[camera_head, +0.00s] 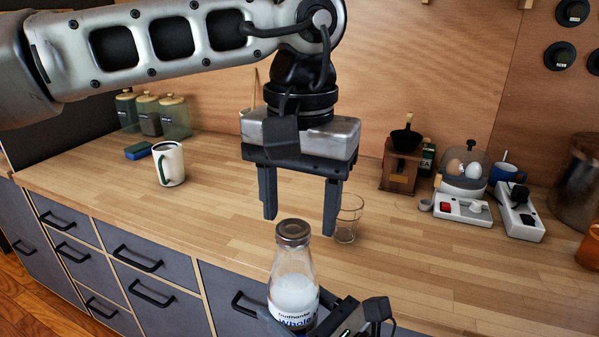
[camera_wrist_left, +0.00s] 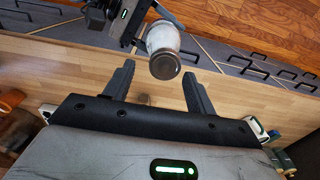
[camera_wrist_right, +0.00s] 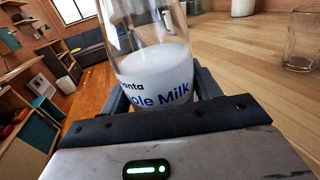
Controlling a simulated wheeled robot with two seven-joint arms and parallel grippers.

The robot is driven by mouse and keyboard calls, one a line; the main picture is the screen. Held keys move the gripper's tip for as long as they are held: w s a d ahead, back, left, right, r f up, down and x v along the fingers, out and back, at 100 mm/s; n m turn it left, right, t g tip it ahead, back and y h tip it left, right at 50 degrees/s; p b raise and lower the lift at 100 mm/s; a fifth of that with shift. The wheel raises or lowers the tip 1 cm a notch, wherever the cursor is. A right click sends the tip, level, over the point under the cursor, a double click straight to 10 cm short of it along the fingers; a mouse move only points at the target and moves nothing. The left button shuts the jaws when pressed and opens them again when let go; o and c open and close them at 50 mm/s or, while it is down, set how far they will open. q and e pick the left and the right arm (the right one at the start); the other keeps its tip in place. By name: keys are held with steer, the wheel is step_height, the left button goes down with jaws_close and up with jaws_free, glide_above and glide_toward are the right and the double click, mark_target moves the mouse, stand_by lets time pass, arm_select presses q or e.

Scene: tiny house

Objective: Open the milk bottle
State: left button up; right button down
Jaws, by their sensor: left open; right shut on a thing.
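The milk bottle (camera_head: 293,284) is clear glass with white milk, a blue label and a dark cap (camera_head: 293,232).
A drinking glass (camera_head: 348,218) stands on the wooden counter (camera_head: 225,205) just behind the bottle. A white mug (camera_head: 168,164) is at the left. A coffee grinder (camera_head: 400,170), an egg cooker (camera_head: 464,175) and a power strip (camera_head: 520,215) stand at the right.

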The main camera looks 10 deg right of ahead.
arm_select(q)
steer(key=shift+f, duration=0.7)
